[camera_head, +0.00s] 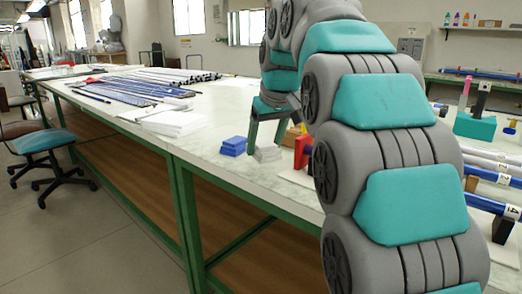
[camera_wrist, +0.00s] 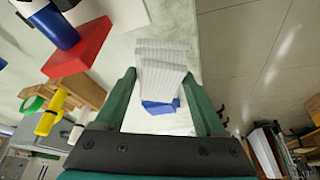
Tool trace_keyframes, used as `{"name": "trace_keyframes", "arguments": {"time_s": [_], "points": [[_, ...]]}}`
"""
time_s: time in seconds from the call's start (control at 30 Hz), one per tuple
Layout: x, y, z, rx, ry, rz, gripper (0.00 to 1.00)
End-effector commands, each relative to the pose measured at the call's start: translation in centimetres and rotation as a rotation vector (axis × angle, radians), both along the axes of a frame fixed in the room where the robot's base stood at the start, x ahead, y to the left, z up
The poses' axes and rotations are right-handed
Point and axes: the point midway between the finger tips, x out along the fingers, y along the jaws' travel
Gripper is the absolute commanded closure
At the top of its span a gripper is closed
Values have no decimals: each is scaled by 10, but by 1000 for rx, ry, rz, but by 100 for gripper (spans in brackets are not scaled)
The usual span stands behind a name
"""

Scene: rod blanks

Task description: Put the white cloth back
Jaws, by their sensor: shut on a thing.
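The white cloth (camera_wrist: 160,62) is a folded stack between the two green fingertips of my gripper (camera_wrist: 160,75) in the wrist view. My gripper is shut on it from both sides. In the head view, the white cloth (camera_head: 267,154) is just below the fingers of my gripper (camera_head: 266,145), at the table's front edge. I cannot tell whether it touches the table. A folded blue cloth (camera_head: 233,146) lies to its left; it also shows in the wrist view (camera_wrist: 160,107).
A red block (camera_wrist: 80,50) with a blue rod and a wooden block (camera_wrist: 75,90) stand near my gripper. White sheets (camera_head: 170,121) and many rods (camera_head: 135,88) lie farther back on the table (camera_head: 215,105). A chair (camera_head: 42,141) stands at the left. Numbered rods lie at the right.

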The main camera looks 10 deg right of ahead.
Motion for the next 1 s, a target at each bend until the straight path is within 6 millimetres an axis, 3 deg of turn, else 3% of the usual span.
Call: {"name": "trace_keyframes", "arguments": {"time_s": [0.1, 0.3, 0.57, 1.0], "points": [[21, -1, -3, 0, 2, 0, 80], [40, -1, -5, 0, 2, 0, 80], [43, -1, -10, 0, 3, 0, 80], [43, -1, -40, 1, 1, 0, 80]]}}
